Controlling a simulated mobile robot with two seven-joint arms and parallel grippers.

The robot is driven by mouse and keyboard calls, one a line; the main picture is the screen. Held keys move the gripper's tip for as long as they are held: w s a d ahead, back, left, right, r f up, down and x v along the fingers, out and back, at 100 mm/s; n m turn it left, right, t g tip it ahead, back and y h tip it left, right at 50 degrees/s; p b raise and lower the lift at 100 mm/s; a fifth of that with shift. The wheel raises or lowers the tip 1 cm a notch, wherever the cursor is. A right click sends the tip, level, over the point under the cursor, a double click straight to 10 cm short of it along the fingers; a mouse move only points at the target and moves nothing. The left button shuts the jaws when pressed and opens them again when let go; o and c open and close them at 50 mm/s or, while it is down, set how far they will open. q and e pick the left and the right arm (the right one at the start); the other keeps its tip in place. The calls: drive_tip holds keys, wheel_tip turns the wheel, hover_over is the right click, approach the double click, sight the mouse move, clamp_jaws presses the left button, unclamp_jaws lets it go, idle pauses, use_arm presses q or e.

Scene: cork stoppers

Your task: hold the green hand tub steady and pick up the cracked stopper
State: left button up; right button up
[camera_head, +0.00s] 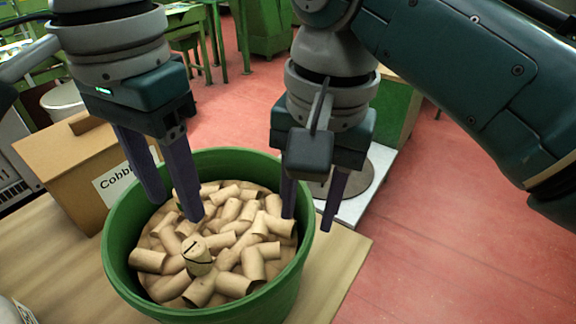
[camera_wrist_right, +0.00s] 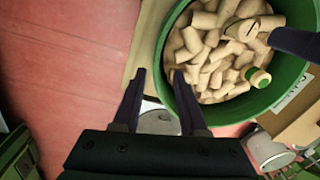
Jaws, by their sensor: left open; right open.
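The green tub (camera_head: 112,262) is full of cork stoppers and stands on a wooden table. The cracked stopper (camera_head: 197,262), with a dark line on its end, lies on top near the tub's middle front. It also shows in the right wrist view (camera_wrist_right: 243,29), near my left gripper's finger. My left gripper (camera_head: 175,209) is open and empty over the tub's left back part, behind and above the cracked stopper. My right gripper (camera_head: 308,222) is open at the tub's right rim, one finger on the inner side and one outside. In the right wrist view (camera_wrist_right: 160,74) the rim shows between its fingers.
A stopper with a green band (camera_wrist_right: 258,77) lies in the tub. A cardboard box (camera_head: 68,163) with a label stands close behind the tub at left. A white bucket (camera_head: 62,103) is beyond it. A white board with a grey disc (camera_head: 352,178) lies right of the tub. Red floor is open at right.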

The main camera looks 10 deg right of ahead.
sight(303, 236)
wheel_tip(303, 236, down, 6)
drive_tip(key=shift+w+a+f, duration=0.1)
drive_tip(key=shift+a+f, duration=0.05)
drive_tip(key=shift+f, duration=0.1)
clamp_jaws()
idle(0.4)
idle(1.7)
